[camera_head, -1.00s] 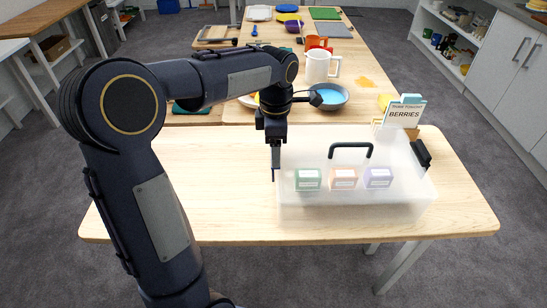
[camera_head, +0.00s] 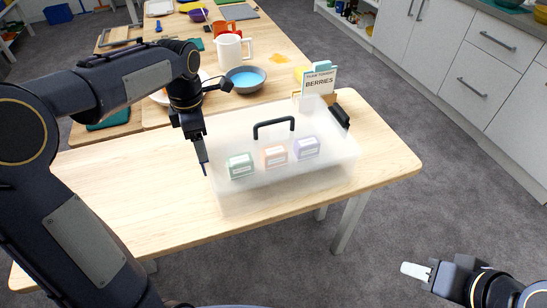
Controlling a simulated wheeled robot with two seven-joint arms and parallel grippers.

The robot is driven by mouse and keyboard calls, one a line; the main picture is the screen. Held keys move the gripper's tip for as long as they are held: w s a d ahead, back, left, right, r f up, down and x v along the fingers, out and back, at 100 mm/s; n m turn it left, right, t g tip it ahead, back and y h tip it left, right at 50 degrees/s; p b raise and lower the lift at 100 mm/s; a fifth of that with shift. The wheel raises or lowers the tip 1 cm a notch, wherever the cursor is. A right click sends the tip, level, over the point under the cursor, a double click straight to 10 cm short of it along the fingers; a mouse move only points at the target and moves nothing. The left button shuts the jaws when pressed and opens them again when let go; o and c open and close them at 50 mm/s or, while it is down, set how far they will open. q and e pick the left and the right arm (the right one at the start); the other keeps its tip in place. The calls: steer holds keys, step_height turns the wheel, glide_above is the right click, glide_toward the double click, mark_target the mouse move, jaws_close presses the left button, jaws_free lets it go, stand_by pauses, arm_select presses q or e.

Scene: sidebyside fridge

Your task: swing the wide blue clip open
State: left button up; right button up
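A clear lidded box (camera_head: 290,182) stands on the wooden table, with a black handle (camera_head: 273,126) on its lid. A black clip (camera_head: 340,116) shows at its right end. I cannot make out a wide blue clip; the box's left end is partly hidden by my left gripper. My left gripper (camera_head: 204,160) points down beside that left end, close to the wall; I cannot tell whether it touches or how its fingers stand. My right gripper (camera_head: 416,271) is at the lower right, away from the table, its pale fingertip pointing left; its opening is unclear.
Green, orange and purple small boxes (camera_head: 274,157) show at the clear box. A berries sign (camera_head: 319,80) stands behind it. A grey bowl (camera_head: 245,79) and white pitcher (camera_head: 230,50) are farther back. The table front left (camera_head: 120,200) is clear.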

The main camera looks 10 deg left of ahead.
arm_select(q)
steer(key=o, duration=0.9)
steer(key=shift+a, duration=0.1)
steer(key=shift+o, duration=0.2)
step_height(320, 180, up, 7)
steer(key=p, duration=0.6)
steer(key=shift+r+p, duration=0.1)
steer(key=shift+p, duration=0.2)
steer(key=shift+s, duration=0.1)
